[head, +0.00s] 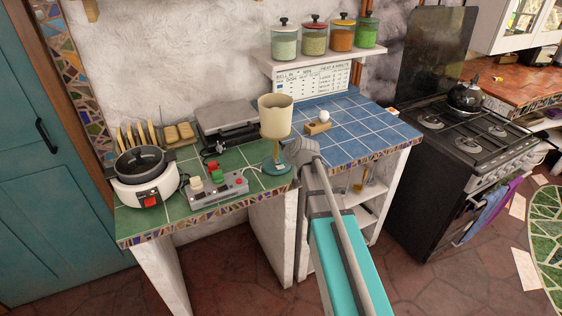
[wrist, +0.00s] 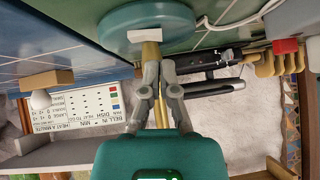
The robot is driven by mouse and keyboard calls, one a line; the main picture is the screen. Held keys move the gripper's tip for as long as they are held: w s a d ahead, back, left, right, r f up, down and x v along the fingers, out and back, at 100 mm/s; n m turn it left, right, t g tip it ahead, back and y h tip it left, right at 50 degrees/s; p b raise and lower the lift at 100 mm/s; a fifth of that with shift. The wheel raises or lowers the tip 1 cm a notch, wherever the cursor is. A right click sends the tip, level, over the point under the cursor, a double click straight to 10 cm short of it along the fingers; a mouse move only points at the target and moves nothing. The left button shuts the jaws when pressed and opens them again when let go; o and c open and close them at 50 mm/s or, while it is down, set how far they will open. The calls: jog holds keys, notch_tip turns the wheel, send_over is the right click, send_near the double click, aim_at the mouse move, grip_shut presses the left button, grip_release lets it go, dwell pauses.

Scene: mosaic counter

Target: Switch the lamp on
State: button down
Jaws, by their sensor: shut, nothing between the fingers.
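The lamp (head: 276,117) has a cream shade and a round teal base (head: 269,168), and stands upright on the green tiles near the blue ones. Its shade shows no clear glow. My gripper (head: 298,150) is just right of the lamp's lower part in the head view. In the wrist view, which is upside down, the teal base (wrist: 147,18) and part of a yellowish stem (wrist: 150,50) show beyond the shut, empty fingertips (wrist: 160,66). A pale patch (wrist: 146,36) lies on the base; I cannot tell whether it is a switch. Contact with the lamp is unclear.
A control box (head: 218,187) with coloured buttons and a white cooker (head: 145,190) stand to the left. A wooden block (head: 318,128) sits on the blue tiles, which are otherwise mostly free. A shelf with jars (head: 314,38) hangs above.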

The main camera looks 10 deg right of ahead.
jog(key=shift+a+f+b, duration=0.1)
jog(key=shift+f+b, duration=0.4)
jog(key=shift+f, duration=0.25)
